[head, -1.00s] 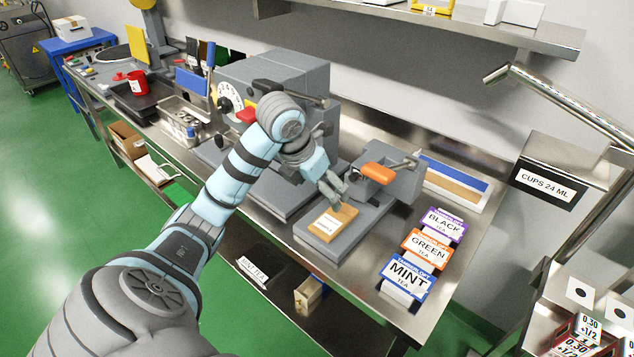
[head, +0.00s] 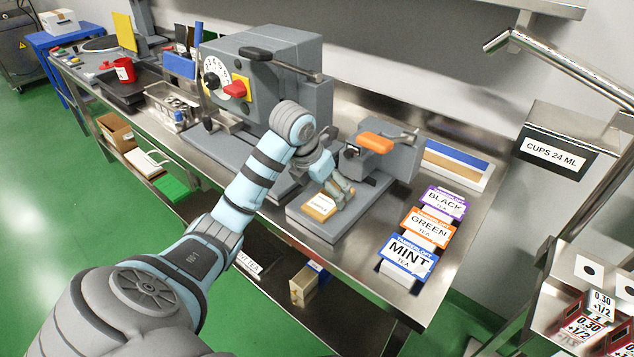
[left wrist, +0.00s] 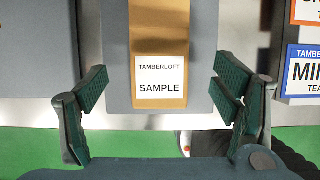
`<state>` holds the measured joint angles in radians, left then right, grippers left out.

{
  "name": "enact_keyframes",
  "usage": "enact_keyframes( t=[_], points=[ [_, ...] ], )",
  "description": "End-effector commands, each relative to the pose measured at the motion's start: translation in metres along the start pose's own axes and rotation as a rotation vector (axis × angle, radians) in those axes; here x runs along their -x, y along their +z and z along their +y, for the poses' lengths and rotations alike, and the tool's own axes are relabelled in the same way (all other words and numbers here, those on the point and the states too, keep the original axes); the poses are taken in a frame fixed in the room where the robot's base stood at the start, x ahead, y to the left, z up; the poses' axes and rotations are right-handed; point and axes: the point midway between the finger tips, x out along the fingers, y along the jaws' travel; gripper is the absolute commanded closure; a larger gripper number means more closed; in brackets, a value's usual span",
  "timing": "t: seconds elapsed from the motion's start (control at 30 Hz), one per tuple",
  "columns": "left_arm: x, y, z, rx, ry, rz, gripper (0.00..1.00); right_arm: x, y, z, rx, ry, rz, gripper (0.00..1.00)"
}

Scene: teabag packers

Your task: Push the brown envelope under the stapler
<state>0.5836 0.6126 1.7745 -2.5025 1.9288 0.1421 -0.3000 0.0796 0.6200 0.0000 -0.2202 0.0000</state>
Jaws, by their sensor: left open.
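The brown envelope (head: 319,207) with a white label lies flat on the grey base plate of the stapler (head: 404,165), the grey machine with an orange handle. In the left wrist view the envelope (left wrist: 160,30) runs up between the fingers, its label reading "TAMBERLOFT SAMPLE". My left gripper (head: 341,192) is low over the plate at the envelope, partly hiding it in the head view. In the left wrist view the gripper's (left wrist: 163,86) green-padded fingers are spread wide on either side of the label, apart from it. My right gripper is not in view.
Tea boxes marked Black (head: 443,203), Green (head: 427,228) and Mint (head: 408,257) stand right of the stapler. A large grey machine with a dial (head: 262,70) stands to the left. The steel table's front edge is close to the plate.

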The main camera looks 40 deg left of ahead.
Motion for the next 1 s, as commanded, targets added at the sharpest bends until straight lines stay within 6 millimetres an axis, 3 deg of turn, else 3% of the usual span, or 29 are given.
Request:
enact_keyframes(
  t=[0.23,0.6,0.9,1.0],
  points=[
    [-0.033,0.001,0.000,0.000,0.001,0.000,0.18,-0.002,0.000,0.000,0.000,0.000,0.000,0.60],
    [-0.039,0.001,0.000,0.000,0.001,-0.001,0.18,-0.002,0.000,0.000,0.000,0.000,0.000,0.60],
    [-0.039,0.001,0.000,0.000,0.001,-0.001,0.65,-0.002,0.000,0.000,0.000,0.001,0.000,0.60],
    [-0.039,0.001,0.000,0.000,0.002,-0.001,0.69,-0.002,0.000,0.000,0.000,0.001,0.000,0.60]
  ],
)
